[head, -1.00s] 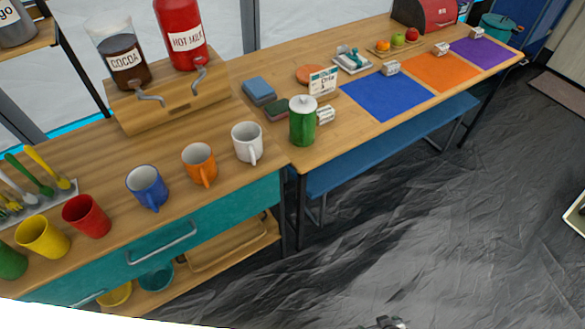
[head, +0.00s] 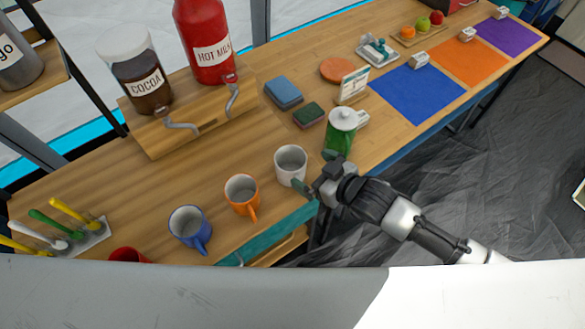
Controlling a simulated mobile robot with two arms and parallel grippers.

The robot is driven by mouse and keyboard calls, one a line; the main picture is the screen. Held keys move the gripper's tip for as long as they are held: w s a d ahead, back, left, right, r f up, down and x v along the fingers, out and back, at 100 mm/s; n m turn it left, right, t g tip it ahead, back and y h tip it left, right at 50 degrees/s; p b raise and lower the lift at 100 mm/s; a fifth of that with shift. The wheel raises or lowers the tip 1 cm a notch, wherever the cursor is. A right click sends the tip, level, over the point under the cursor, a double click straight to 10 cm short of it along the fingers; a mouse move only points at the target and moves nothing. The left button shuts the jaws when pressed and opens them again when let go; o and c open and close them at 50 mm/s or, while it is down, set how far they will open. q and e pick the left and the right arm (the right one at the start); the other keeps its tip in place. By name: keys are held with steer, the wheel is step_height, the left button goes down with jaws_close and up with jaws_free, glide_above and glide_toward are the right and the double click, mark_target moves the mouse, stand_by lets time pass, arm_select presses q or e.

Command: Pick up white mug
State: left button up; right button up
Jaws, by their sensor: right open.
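The white mug (head: 290,164) stands upright on the wooden counter near its front edge, right of the orange mug (head: 241,194). My right gripper (head: 314,172) is open just right of the white mug. One finger reaches close to the mug's lower right side, and the other is near the green pot. The mug's handle is mostly hidden or hard to make out beside the finger. I cannot tell whether the finger touches the mug. My left gripper is not in view.
A green lidded pot (head: 341,134) stands close behind my right gripper. A blue mug (head: 189,229) is left of the orange one. The dispenser stand (head: 160,139) with cocoa and hot milk is behind. Clear counter lies between the stand and mugs.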

mark_target(281, 154)
steer(key=shift+p+x, duration=0.65)
steer(key=shift+x, duration=2.55)
steer(key=shift+s+a+r, duration=0.1)
steer(key=shift+s+r, duration=0.05)
steer(key=shift+r, duration=0.05)
steer(key=c, duration=0.8)
